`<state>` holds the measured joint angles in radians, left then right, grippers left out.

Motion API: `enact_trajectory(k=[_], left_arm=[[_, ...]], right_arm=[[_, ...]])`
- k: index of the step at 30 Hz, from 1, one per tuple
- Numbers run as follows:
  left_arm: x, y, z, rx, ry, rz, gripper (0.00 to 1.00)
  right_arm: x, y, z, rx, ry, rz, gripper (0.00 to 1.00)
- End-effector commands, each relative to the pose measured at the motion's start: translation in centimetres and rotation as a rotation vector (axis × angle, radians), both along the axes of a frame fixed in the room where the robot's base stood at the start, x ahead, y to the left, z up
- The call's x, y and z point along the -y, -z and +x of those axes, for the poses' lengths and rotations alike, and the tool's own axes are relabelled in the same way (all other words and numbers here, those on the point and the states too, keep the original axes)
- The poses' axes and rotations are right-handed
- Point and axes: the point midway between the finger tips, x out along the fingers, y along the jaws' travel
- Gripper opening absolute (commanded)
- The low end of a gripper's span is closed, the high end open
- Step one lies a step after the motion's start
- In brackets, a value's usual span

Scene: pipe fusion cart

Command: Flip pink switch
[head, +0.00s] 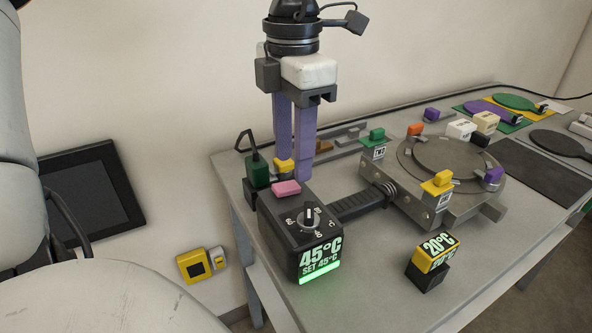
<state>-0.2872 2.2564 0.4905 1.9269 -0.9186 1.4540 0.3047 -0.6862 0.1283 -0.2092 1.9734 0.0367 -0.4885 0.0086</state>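The pink switch (286,188) is a small block on top of the black heater box (306,230), at its back left corner. The box front reads 45°C, SET 45°C, over a green bar, and a dial (309,217) sits on top. My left gripper (294,172) points down with two long purple fingers just behind and above the pink switch. A narrow gap shows between the fingers, with nothing seen held in it. The fingers look apart from the switch, though the depth is hard to judge. My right gripper is out of view.
A yellow switch (284,166) and a dark green plug (257,171) stand close to the fingers. A round metal clamp (444,162) with coloured tabs is to the right. A small 20°C display (432,262) stands on the front part of the cart top (360,285).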

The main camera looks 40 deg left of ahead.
Motion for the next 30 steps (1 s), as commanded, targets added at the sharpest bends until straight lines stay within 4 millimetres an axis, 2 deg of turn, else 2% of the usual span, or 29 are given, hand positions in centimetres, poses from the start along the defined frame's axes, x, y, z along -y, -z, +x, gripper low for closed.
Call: enact_trajectory(k=[1,6,10,18,20,25,30], left_arm=[[0.0,1.0,-0.1,-0.004,0.001,-0.003,0.39],[0.0,3.1,-0.1,-0.002,0.000,-0.001,0.39],[0.0,3.9,0.0,0.000,-0.001,-0.003,0.39],[0.0,4.0,0.0,0.001,-0.001,-0.002,0.39],[0.0,4.0,0.0,0.001,-0.001,-0.002,0.31],[0.0,4.0,0.0,0.001,-0.001,-0.002,0.02],[0.0,4.1,0.0,0.012,-0.001,-0.005,0.00]], right_arm=[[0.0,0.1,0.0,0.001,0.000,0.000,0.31],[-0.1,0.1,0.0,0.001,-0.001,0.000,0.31],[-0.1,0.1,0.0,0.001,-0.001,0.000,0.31],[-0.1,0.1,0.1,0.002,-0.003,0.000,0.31],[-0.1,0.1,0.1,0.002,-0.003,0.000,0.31],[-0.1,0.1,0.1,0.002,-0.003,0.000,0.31],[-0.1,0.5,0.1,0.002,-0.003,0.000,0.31]])
